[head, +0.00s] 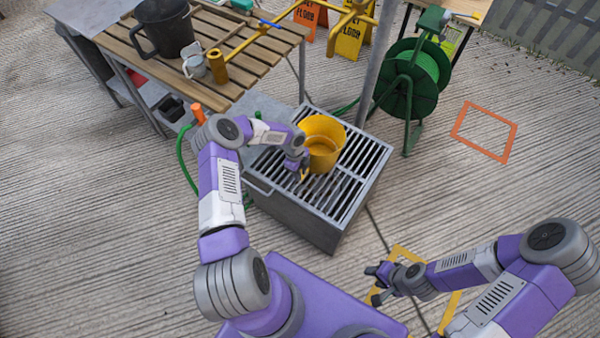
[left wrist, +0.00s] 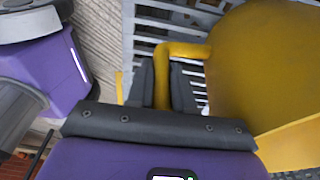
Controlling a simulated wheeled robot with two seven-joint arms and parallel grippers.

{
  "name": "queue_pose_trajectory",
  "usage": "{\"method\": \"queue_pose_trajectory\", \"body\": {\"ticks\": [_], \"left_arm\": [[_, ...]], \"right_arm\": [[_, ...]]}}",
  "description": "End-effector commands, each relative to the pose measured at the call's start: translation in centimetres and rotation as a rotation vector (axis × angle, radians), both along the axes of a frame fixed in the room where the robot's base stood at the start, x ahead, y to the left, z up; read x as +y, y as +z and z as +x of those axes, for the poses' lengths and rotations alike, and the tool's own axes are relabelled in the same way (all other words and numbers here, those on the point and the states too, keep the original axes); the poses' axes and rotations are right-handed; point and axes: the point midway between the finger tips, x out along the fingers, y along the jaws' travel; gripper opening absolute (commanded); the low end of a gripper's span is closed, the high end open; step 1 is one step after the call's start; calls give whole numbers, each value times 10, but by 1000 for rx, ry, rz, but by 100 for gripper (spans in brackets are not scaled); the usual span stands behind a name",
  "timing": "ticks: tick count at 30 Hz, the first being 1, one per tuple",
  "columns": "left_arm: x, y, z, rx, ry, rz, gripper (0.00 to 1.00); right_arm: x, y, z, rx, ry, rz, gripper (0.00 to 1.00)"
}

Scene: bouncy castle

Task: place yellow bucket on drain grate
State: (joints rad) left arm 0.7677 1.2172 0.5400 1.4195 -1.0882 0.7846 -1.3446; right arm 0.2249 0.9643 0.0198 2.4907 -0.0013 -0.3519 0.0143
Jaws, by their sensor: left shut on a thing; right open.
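The yellow bucket (head: 323,143) is upright at the grey drain grate (head: 345,190), over its upper part in the head view. My left gripper (head: 303,172) is at the bucket's left side. In the left wrist view, my left gripper (left wrist: 162,85) is shut on the yellow handle (left wrist: 185,50) of the bucket (left wrist: 265,70). Grate bars (left wrist: 150,22) show behind the handle. I cannot tell whether the bucket's base touches the bars. My right gripper (head: 376,283) is open and empty, low and right of the grate box.
A green hose reel (head: 410,80) stands behind the grate. A yellow square outline (head: 450,310) lies near my right gripper; an orange one (head: 485,131) lies right on clear floor.

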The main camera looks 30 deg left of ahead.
Motion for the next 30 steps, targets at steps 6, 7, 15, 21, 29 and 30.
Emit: {"method": "queue_pose_trajectory", "body": {"ticks": [6,7,15,21,29,30], "left_arm": [[0,0,2,-4,0,1,0],[0,0,1,-4,0,1,0],[0,-4,1,-2,-1,0,39],[0,-4,1,-1,-1,0,46],[0,3,1,-2,-1,1,46],[2,10,2,-3,-1,3,46]], "right_arm": [[0,0,0,0,0,0,43],[0,0,0,0,0,0,43],[0,-4,0,0,0,0,43],[0,-4,0,0,0,0,43],[0,3,0,0,0,0,43],[0,4,0,0,0,0,43]]}}
